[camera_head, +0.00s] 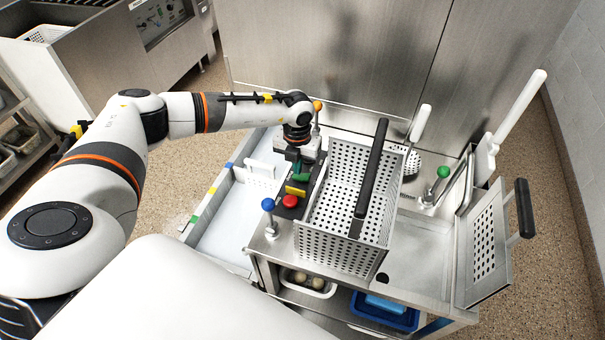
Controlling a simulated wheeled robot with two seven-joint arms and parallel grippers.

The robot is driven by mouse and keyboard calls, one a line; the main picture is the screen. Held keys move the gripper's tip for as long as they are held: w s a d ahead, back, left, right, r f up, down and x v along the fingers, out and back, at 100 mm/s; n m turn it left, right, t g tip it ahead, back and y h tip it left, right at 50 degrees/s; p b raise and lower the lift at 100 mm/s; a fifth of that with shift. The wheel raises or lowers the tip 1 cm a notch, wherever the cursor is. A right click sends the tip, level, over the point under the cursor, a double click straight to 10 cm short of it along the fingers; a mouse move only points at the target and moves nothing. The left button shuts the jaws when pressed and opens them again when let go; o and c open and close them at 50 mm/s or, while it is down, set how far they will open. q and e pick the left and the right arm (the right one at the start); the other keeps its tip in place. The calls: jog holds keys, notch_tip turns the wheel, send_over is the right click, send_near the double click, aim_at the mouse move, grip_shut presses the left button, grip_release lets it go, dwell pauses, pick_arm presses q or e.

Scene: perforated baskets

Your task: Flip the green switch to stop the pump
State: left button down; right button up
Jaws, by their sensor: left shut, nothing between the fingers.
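A black control panel (287,213) sits on the steel counter, left of a perforated basket. On it are a green switch (302,177), a yellow switch (296,191) and a red round button (290,201). My left arm reaches across from the left, and my left gripper (296,163) points down at the panel's far end, right by the green switch. It is shut and empty. The wrist and fingers partly cover the far end of the panel, and I cannot tell whether the fingertips touch the switch. My right gripper is out of view.
A large perforated basket (332,239) with a black handle (371,175) stands close right of the panel. Ball-topped levers stand around: blue (268,204), orange (317,105) and green (443,172). Another perforated basket (484,247) hangs at the right. A steel wall (330,50) rises behind.

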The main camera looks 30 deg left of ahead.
pick_arm(q)
notch_tip(320, 180, up, 6)
jog(key=p, duration=0.4)
dwell(0.6)
